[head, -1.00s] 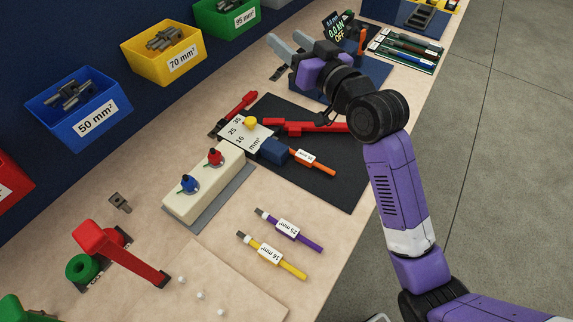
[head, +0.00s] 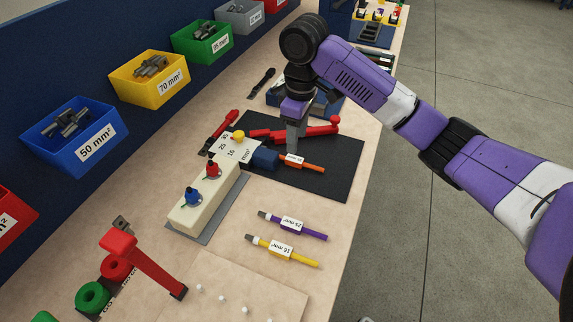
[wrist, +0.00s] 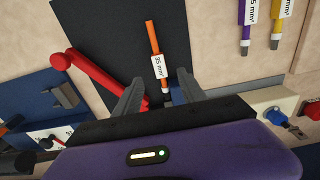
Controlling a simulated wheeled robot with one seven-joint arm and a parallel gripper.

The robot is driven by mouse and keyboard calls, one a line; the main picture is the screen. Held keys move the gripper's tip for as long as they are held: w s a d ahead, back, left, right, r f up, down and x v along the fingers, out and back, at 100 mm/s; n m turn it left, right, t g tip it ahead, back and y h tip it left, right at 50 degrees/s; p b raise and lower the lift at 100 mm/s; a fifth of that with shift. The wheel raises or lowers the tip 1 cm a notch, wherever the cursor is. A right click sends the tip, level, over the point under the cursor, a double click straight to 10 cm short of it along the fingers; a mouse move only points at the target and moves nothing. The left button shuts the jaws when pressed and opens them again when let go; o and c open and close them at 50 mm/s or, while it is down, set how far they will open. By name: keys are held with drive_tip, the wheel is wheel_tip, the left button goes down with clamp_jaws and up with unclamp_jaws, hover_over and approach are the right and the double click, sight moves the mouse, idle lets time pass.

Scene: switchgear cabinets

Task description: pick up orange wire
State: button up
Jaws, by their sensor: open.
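The orange wire (head: 311,167) lies on the black mat with a white label near its blue-block end. In the wrist view the orange wire (wrist: 154,42) points away from me, its label reading 35 mm². My gripper (head: 293,148) points down over the mat close to the label. In the wrist view my gripper (wrist: 160,95) is open, with a finger on each side of the wire's labelled end. Nothing is between the fingers in a firm hold. I cannot tell the exact height of the fingertips above the wire.
The red-handled crimping tool (head: 318,130) lies beside the gripper on the black mat (head: 335,182). A dark blue block (head: 265,159) sits at the wire's end. A purple wire (head: 300,228) and a yellow wire (head: 290,254) lie nearer. A cream block (head: 208,200) stands left.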

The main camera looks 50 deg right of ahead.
sight(298, 160)
drive_tip(key=shift+s+f, duration=0.1)
drive_tip(key=shift+s, duration=0.3)
drive_tip(key=shift+f, duration=0.3)
drive_tip(key=shift+w+d+f+p, duration=0.1)
drive_tip(key=shift+f+p, duration=0.3)
drive_tip(key=shift+f, duration=1.35)
drive_tip(key=shift+d+f+p, duration=0.1)
drive_tip(key=shift+f+p, duration=0.25)
drive_tip(key=shift+f, duration=1.4)
clamp_jaws()
